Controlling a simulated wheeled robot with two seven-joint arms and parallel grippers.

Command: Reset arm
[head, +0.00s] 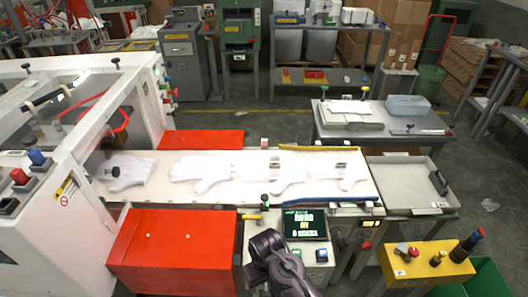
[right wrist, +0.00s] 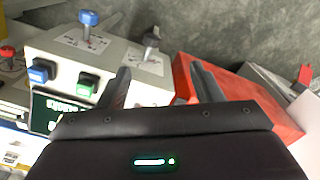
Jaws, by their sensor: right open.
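My right arm (head: 280,262) reaches in from the bottom middle of the head view, in front of the small control box with a lit screen (head: 305,224). In the right wrist view my right gripper (right wrist: 162,84) is open, its two dark fingers wide apart with nothing between them. Its fingertips point toward a pale control box (right wrist: 130,62) and a red surface (right wrist: 235,85). Whether they touch anything is hard to tell. My left gripper is out of view.
Several white gloves (head: 200,170) lie flat on the pale conveyor (head: 150,195). A red box (head: 175,250) stands in front of it at the left. A grey tray (head: 400,180) adjoins its right end. A yellow button box (head: 430,265) stands at lower right.

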